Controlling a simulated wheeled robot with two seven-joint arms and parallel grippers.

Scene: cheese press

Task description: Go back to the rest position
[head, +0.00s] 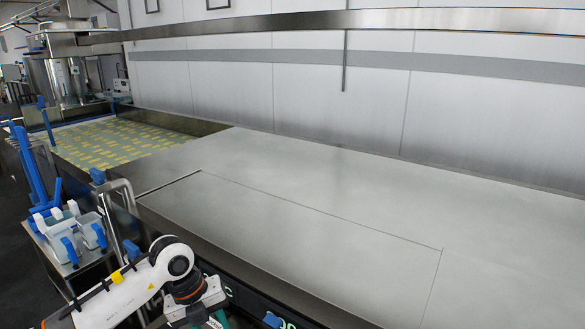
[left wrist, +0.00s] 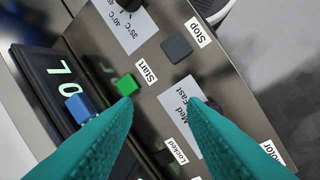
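My left arm comes in at the bottom left of the head view, and its teal-fingered gripper (head: 215,319) is partly cut off by the lower edge, close to the front of the steel table. In the left wrist view the two teal fingers (left wrist: 158,90) stand apart with nothing between them. They are in front of a control panel (left wrist: 130,55) with a green Start button (left wrist: 126,84) near the left fingertip and a dark Stop button (left wrist: 177,47). Whether the fingers touch the panel cannot be told. My right gripper is in neither view.
The long steel table (head: 330,210) is bare. A vat with yellowish pieces (head: 115,142) lies at its far left end. A cart with white and blue containers (head: 72,232) stands at the left, beside a bent metal rail (head: 125,190). A steel beam (head: 350,21) crosses above.

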